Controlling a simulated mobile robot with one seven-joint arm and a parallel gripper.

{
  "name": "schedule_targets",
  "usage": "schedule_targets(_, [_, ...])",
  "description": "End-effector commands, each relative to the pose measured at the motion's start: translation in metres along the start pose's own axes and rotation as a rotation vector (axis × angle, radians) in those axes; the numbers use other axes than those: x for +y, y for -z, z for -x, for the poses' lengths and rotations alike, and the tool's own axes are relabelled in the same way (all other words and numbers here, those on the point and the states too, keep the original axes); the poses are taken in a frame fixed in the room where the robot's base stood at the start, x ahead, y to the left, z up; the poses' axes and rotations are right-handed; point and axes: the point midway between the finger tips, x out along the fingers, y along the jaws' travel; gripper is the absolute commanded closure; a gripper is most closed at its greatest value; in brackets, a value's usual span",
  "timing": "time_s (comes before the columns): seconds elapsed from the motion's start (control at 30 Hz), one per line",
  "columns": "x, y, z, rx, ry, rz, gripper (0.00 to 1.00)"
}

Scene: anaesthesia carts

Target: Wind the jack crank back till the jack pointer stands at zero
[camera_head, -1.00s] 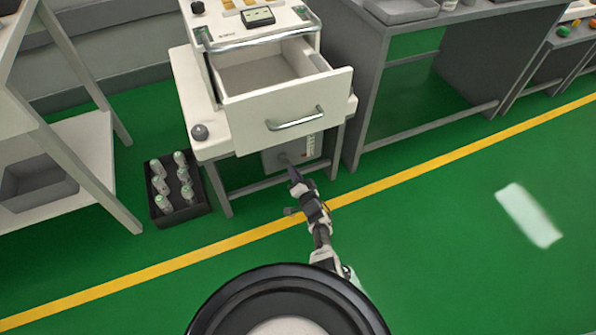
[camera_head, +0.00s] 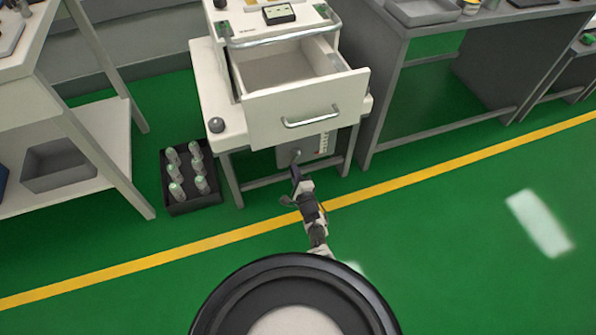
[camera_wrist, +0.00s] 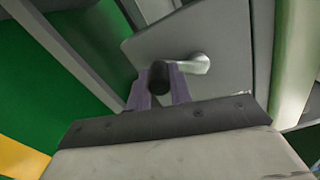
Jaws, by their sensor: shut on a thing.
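The jack crank shows in the wrist view as a dark knob (camera_wrist: 158,78) on a pale metal shaft (camera_wrist: 195,64) that comes out of a grey panel (camera_wrist: 225,35). My gripper (camera_wrist: 158,90) is shut on the dark knob, with a purple finger on each side of it. In the head view my gripper (camera_head: 296,172) reaches the grey jack box (camera_head: 312,148) low under the white cart's open drawer (camera_head: 305,108). A small scale with red marks (camera_head: 323,143) shows on the box. The pointer's reading is too small to tell.
A black crate (camera_head: 195,205) with several green-topped bottles stands on the floor to the left, beside a white shelf (camera_head: 95,150). A grey bench (camera_head: 375,90) stands to the right. The green floor in front is clear.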

Motion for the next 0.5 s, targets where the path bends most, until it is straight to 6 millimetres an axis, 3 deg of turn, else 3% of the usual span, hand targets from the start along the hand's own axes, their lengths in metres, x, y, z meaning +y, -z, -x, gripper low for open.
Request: schedule_targets(0.5, [-0.0028,-0.0122,0.0009,-0.001,-0.001,-0.218,1.00])
